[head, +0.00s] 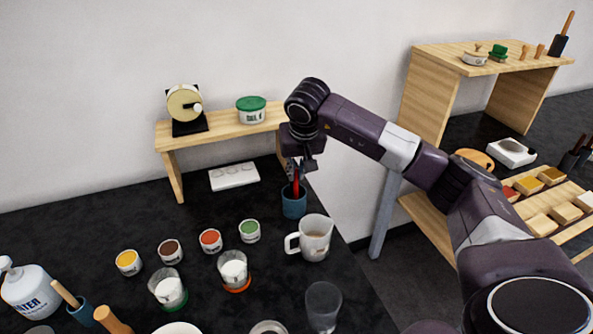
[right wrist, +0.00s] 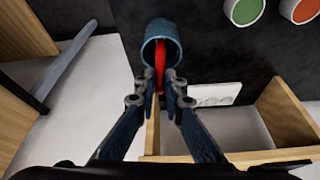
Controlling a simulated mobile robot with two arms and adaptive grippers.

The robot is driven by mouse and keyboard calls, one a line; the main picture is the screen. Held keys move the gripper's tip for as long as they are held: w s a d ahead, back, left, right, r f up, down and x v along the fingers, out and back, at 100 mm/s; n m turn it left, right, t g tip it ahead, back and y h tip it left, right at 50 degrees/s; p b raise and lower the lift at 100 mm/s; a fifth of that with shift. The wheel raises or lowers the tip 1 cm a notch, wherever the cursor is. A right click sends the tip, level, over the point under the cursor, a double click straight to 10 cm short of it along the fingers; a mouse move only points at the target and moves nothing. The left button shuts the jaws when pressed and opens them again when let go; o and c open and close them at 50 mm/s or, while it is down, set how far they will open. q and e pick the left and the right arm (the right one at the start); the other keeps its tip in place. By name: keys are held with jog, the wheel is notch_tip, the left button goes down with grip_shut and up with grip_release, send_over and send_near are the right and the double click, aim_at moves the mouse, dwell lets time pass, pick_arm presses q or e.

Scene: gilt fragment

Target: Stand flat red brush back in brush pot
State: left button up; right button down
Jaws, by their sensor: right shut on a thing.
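The blue brush pot (head: 293,205) stands on the black worktop near its right edge. The flat red brush (head: 296,186) is upright, its lower part inside the pot's mouth. My right gripper (head: 301,166) is above the pot and shut on the red brush. In the right wrist view, the red brush (right wrist: 161,62) runs from between the fingertips (right wrist: 161,88) into the blue pot (right wrist: 163,32). The brush's lower end is hidden in the pot, so I cannot tell whether it touches the bottom. My left gripper is not in view.
A white jug (head: 315,238) stands just in front of the pot. A small wooden shelf (head: 225,133) is behind it, with a white palette (head: 233,177) below. Several paint pots and glasses fill the front.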

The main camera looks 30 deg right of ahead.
jog(key=shift+f, duration=0.15)
jog(key=c, duration=2)
grip_release()
jog(key=shift+r, duration=0.25)
jog(key=shift+s+r, duration=0.1)
jog(key=shift+r, duration=0.2)
jog(key=b+v, duration=0.2)
jog(key=v, duration=0.9)
jog(key=shift+a, duration=0.15)
jog(key=shift+r, duration=0.1)
